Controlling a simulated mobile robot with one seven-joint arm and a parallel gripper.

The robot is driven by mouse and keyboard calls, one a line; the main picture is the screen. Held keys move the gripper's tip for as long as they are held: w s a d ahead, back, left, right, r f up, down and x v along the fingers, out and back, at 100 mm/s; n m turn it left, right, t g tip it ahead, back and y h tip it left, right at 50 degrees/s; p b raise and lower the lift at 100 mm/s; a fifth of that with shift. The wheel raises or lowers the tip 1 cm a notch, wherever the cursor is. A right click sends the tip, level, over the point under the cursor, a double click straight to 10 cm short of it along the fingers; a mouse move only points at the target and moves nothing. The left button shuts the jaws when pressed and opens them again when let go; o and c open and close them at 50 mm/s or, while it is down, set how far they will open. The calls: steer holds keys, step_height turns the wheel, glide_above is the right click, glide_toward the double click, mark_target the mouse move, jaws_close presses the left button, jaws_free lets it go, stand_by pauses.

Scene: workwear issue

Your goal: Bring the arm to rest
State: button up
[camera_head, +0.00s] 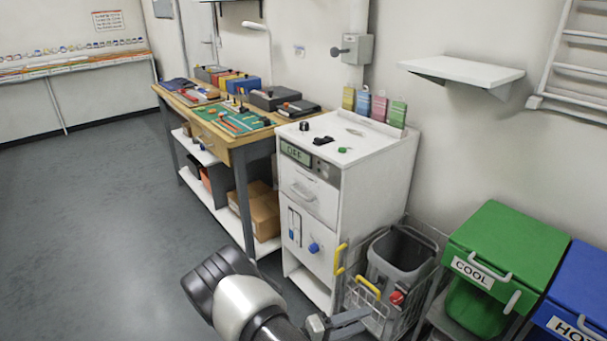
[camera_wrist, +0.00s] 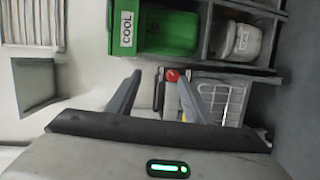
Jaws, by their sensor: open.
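My arm reaches in from the bottom of the head view, and my gripper (camera_head: 345,322) is low in front of the wire basket. In the wrist view my gripper (camera_wrist: 158,88) has its two grey fingers spread apart with nothing held between them. A red object (camera_head: 397,297) shows by the basket in the head view. It also appears just beyond the fingers in the wrist view (camera_wrist: 171,75), apart from them as far as I can tell.
A white cabinet (camera_head: 345,185) with an "OFF" display stands behind the basket (camera_head: 428,238). A green "COOL" bin (camera_head: 510,245) and a blue bin (camera_head: 585,290) are at right. A workbench (camera_head: 215,130) is at back left. The floor (camera_head: 110,230) at left is clear.

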steer(key=s+d+r+m+g+y, duration=0.1)
steer(key=s+r+m+g+y, duration=0.25)
steer(key=r, duration=0.85)
steer(key=s+d+r+m+g+y, duration=0.1)
steer(key=s+r+m+g+y, duration=0.2)
steer(key=r, duration=0.8)
steer(key=s+a+r+n+t+y, duration=0.1)
steer(key=s+r+t+y, duration=0.25)
steer(key=s+r, duration=0.4)
steer(key=s+a+r+n+t+y, duration=0.15)
steer(key=s+r+y, duration=0.35)
steer(key=r, duration=0.5)
step_height(320, 180, up, 21)
steer(key=p, duration=2.1)
steer(key=shift+f+t, duration=0.15)
steer(key=shift+t, duration=0.2)
steer(key=shift+w+a, duration=0.1)
